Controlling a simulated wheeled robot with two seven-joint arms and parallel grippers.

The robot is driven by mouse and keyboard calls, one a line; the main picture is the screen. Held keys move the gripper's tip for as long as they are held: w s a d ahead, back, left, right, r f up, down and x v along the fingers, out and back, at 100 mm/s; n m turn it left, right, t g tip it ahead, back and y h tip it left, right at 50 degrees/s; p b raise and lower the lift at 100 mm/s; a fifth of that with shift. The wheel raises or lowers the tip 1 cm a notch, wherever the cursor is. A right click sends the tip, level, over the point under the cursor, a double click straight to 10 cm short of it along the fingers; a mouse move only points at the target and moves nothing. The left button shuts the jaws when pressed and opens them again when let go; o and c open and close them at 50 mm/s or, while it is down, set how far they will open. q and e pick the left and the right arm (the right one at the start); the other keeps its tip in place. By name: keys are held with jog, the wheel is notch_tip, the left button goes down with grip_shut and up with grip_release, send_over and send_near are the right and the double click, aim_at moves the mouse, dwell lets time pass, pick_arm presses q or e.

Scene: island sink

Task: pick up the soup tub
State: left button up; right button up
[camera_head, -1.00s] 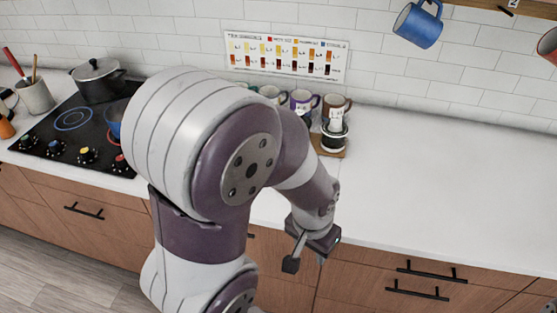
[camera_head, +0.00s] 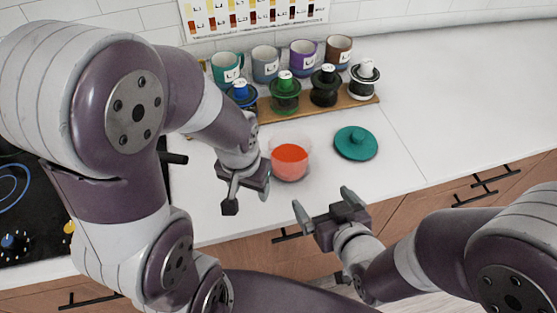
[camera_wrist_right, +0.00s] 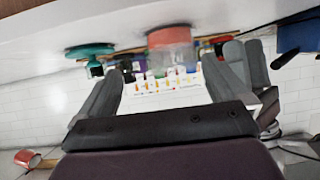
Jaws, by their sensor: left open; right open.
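The soup tub (camera_head: 290,163) is a clear, rounded tub with orange-red soup inside. It stands upright and uncovered on the white counter. A teal round lid (camera_head: 356,143) lies to its right. My left gripper (camera_head: 247,200) is open and empty, just left of the tub and nearer the counter's front edge. My right gripper (camera_head: 324,204) is open and empty at the front edge, in front and slightly right of the tub. In the upside-down right wrist view the tub (camera_wrist_right: 172,38) shows beyond and between the open fingers, apart from them.
Behind the tub, a wooden stand (camera_head: 310,111) holds several coffee drippers. Several mugs (camera_head: 265,66) line the wall, below a chart (camera_head: 250,17). The stove (camera_head: 30,195) is at the left. The counter (camera_head: 450,75) at the right is clear.

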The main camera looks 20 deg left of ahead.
aim_at(298, 174)
jog(key=shift+n+y, duration=0.3)
jog(key=shift+y, duration=0.3)
jog(key=x, duration=1.2)
jog(key=shift+a+r, duration=0.2)
jog(key=shift+a, duration=0.3)
jog(key=shift+d, duration=0.1)
jog(key=c, duration=0.7)
